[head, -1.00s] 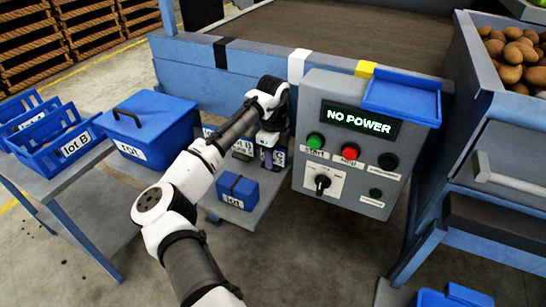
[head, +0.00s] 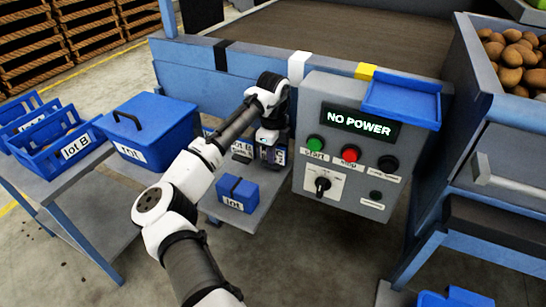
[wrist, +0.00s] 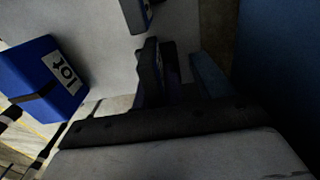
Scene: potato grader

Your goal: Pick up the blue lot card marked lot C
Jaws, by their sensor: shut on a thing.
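My gripper (head: 268,155) points down over the low shelf between the blue side wall and the control box. It is shut on a thin upright blue card, whose pale-marked edge (head: 280,155) shows beside the fingers. In the wrist view the fingers (wrist: 172,75) are dark, and the card between them is mostly hidden. I cannot read its lot letter. Another blue card with a white label (head: 243,148) stands just left of my gripper. It also shows at the top of the wrist view (wrist: 140,14).
A small blue box marked "lot" (head: 237,193) sits on the grey shelf (head: 262,210) in front of my gripper. The grey control box (head: 348,150), showing NO POWER, is close on the right. A lidded blue bin (head: 150,125) stands left.

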